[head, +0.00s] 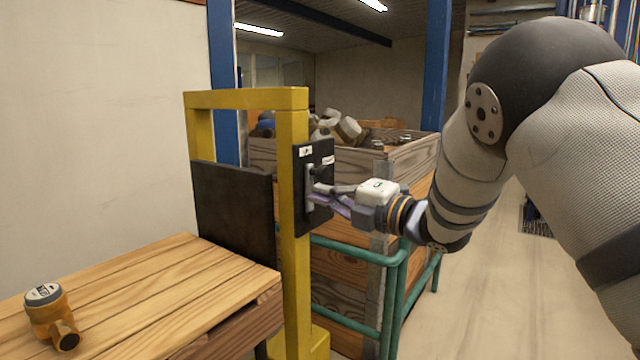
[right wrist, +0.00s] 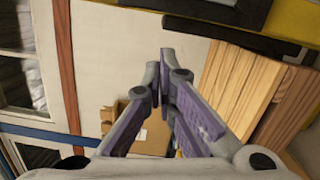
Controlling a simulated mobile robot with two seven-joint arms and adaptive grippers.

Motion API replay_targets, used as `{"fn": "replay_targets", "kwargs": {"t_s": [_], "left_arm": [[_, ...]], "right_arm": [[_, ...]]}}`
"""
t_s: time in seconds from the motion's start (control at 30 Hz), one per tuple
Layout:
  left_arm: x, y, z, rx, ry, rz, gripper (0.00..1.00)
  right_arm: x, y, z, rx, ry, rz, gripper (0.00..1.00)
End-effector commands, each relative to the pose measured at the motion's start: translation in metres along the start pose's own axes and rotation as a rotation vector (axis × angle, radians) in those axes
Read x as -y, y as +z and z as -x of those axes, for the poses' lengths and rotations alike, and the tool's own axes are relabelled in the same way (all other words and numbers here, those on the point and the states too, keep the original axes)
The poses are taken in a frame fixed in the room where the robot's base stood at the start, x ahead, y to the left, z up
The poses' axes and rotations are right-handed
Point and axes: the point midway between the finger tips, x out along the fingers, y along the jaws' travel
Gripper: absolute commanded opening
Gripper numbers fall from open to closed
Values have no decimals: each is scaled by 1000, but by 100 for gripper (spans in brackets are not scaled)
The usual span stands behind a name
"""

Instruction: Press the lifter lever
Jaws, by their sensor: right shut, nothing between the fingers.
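The lifter lever (head: 310,187) is a grey upright handle on a black plate (head: 326,160) with small white labels. The plate is fixed to the side of a yellow post. My right gripper (head: 318,193) reaches in from the right, with its fingertips right at the lever. I cannot tell whether they touch it. In the right wrist view the purple-padded fingers of this gripper (right wrist: 165,75) come together at the tips with nothing between them. A dark part (right wrist: 225,12) shows above them there. My left gripper is not in view.
The yellow frame (head: 245,99) stands at the end of a wooden table (head: 130,290), with a dark panel (head: 233,210) in it. A yellow meter (head: 50,316) stands on the table. Behind is a wooden crate (head: 410,160) of meters, with a green rail (head: 350,248) in front.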

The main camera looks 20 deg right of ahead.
Motion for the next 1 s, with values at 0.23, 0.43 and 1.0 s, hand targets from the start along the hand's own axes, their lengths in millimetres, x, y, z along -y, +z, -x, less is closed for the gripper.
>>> {"fn": "replay_targets", "kwargs": {"t_s": [0.23, 0.43, 1.0], "left_arm": [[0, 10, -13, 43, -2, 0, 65], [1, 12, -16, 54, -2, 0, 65], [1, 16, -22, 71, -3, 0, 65]], "right_arm": [[6, 15, -40, 2, -4, -5, 0], [2, 35, -44, 0, -1, -3, 0], [4, 43, -51, 1, -5, -27, 0]]}}
